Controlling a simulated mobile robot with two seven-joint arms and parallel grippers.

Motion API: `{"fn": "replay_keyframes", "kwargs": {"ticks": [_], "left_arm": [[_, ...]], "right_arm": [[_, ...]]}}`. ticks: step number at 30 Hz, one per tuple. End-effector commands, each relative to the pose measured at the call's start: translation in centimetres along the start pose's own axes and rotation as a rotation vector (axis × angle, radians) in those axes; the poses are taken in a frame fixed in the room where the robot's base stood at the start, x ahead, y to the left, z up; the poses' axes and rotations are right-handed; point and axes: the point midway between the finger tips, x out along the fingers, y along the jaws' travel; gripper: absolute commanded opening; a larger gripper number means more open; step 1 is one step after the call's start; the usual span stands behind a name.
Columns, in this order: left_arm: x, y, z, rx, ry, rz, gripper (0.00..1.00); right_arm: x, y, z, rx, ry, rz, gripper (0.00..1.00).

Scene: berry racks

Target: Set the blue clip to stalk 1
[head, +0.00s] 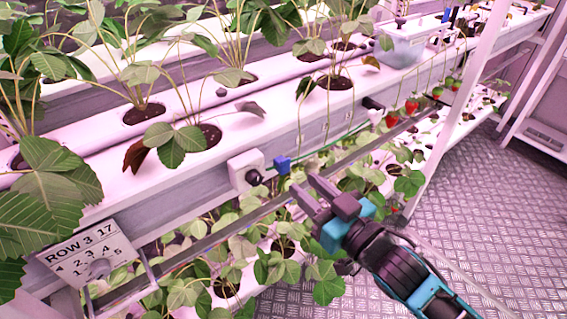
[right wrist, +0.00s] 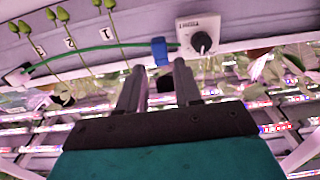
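The blue clip (head: 282,165) sits on a thin green line, close to a white box with a black knob (head: 246,170). It also shows in the right wrist view (right wrist: 160,50), just left of the box. My right gripper (head: 310,189) is open and empty; in the right wrist view its fingertips are apart, just short of the clip and to either side of it. Several thin green stalks (right wrist: 82,43) cross the line further left in that view. Small number labels (right wrist: 105,33) mark the rail there; the nearest to the clip looks like 1. My left gripper is not in view.
The white growing rail (head: 180,185) holds leafy plants and carries a row sign (head: 90,253). Red berries (head: 411,106) hang further along. A lower shelf with plants lies beneath the line, and a white post (head: 455,130) stands at right. The metal floor (head: 480,210) is clear.

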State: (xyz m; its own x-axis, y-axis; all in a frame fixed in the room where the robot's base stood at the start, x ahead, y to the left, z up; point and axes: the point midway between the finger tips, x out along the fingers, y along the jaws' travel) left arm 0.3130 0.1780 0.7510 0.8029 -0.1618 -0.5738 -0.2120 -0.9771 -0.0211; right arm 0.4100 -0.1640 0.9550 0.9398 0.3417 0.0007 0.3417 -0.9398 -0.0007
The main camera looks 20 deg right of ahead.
Motion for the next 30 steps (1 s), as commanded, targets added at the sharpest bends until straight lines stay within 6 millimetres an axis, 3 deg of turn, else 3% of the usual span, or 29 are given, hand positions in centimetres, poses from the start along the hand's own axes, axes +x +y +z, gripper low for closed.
{"fn": "replay_keyframes", "kwargs": {"ticks": [9,15,27,30], "left_arm": [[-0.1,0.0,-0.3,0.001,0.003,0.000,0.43],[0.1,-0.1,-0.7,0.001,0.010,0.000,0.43],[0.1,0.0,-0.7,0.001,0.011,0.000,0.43],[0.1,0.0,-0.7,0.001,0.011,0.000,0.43]], "right_arm": [[5.3,0.0,-0.1,-0.001,0.002,0.000,0.34],[7.3,0.0,0.0,0.000,0.000,0.000,0.34],[7.9,0.0,0.1,0.000,-0.002,0.000,0.34],[7.9,0.0,0.1,0.000,-0.001,0.000,0.26]]}}
